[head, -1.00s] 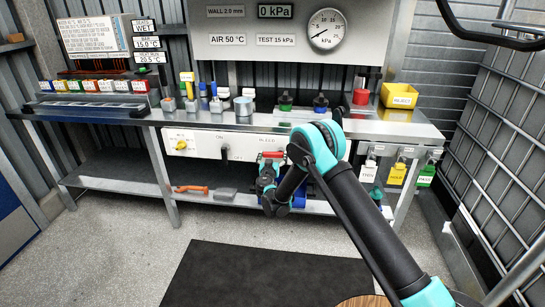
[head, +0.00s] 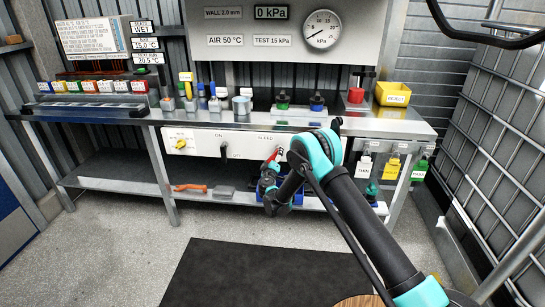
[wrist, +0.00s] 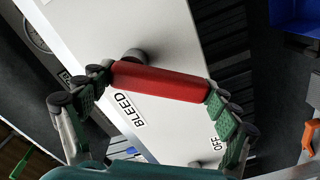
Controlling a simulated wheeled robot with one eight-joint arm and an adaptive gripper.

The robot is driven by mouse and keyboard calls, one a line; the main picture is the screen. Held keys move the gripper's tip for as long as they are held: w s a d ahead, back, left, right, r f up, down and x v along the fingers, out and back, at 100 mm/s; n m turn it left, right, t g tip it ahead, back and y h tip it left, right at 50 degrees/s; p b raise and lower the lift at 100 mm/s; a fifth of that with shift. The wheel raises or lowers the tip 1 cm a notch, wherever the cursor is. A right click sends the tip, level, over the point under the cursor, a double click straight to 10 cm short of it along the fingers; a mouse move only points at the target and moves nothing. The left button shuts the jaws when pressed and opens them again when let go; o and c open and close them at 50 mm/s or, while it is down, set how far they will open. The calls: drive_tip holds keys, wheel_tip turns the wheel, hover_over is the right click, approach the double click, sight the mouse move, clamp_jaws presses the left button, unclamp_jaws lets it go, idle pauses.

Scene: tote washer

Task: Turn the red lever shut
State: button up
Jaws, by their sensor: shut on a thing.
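The red lever (wrist: 160,82) spans the wrist view between the fingers of my gripper (wrist: 160,88), one finger at each end. My gripper is shut on it. Its round dark pivot (wrist: 133,56) sits on the pale panel beside the BLEED label (wrist: 125,110). An OFF label (wrist: 215,144) shows further along the panel. In the head view the lever (head: 274,155) is small, slanted and partly hidden by my gripper (head: 270,164), at the front panel below the bench top.
Left on the same panel are a black switch (head: 224,151) marked ON and OFF and a yellow knob (head: 181,145). An orange-handled tool (head: 190,187) lies on the lower shelf. Tags (head: 391,166) hang at the right. The floor before the bench is clear around a dark mat (head: 235,272).

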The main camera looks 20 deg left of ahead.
drive_tip(key=n, duration=0.3)
drive_tip(key=shift+d+f+n, duration=0.3)
drive_tip(key=shift+d, duration=0.1)
drive_tip(key=shift+w+d+f+n, duration=0.1)
drive_tip(key=shift+d+n, duration=0.15)
drive_tip(key=shift+n, duration=0.65)
drive_tip(key=shift+w+d+n, duration=0.1)
drive_tip(key=shift+d+n, duration=0.15)
drive_tip(key=shift+n, duration=0.65)
drive_tip(key=o, duration=1.5)
drive_tip(key=v, duration=1.2)
